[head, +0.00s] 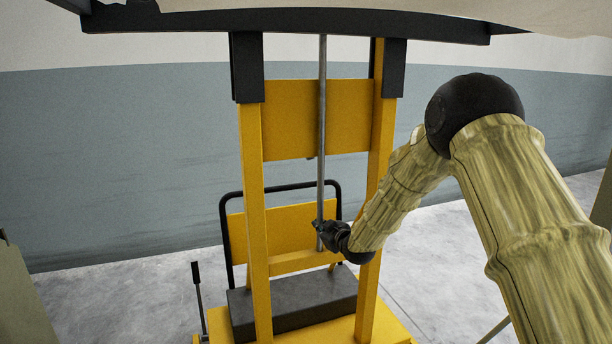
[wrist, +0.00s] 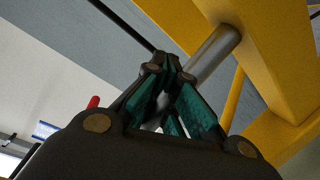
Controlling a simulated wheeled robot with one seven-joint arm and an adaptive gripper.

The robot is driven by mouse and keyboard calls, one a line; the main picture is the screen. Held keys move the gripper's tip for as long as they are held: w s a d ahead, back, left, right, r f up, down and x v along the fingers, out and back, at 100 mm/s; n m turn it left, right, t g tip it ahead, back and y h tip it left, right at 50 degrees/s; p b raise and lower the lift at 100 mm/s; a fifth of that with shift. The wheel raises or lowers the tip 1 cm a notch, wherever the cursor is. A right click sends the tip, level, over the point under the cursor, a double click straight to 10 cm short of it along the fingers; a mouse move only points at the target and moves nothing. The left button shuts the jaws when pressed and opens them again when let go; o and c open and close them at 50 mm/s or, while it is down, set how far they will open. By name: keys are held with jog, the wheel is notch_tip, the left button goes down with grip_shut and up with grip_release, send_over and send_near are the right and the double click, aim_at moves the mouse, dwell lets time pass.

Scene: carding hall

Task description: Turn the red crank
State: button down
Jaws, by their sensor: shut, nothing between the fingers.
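I cannot make out a red crank in the head view. In the wrist view a small red piece (wrist: 93,102) shows at the left, behind my gripper's body; I cannot tell whether it is the crank's handle. My gripper (head: 318,227) is at the yellow lift frame (head: 254,200), by the lower end of a grey metal rod (head: 322,130). In the wrist view my gripper (wrist: 168,64) has its fingers together and empty. A grey metal cylinder (wrist: 213,52) shows just behind the fingertips; I cannot tell whether they touch it.
Yellow uprights (head: 384,140) stand close on both sides of my gripper. A black tube handle (head: 222,230) and a dark block (head: 300,298) are low on the frame. A dark beam (head: 290,24) crosses above. A black lever (head: 198,290) stands at left. Grey floor (head: 130,300) is open there.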

jog(key=w+a+r+n+y+b, duration=0.1)
jog(key=a+r+n+y, duration=0.1)
jog(key=r+n, duration=0.7)
jog(key=a+r+n+y+b, duration=0.1)
jog(key=r+n+y, duration=0.2)
jog(key=r+n, duration=0.6)
jog(key=w+a+b, duration=0.1)
jog(key=w+a, duration=0.1)
jog(key=w, duration=0.7)
jog(key=shift+a+r+b, duration=0.2)
jog(key=shift+a+b, duration=0.1)
jog(key=shift+d+r, duration=0.1)
jog(key=shift+d, duration=0.05)
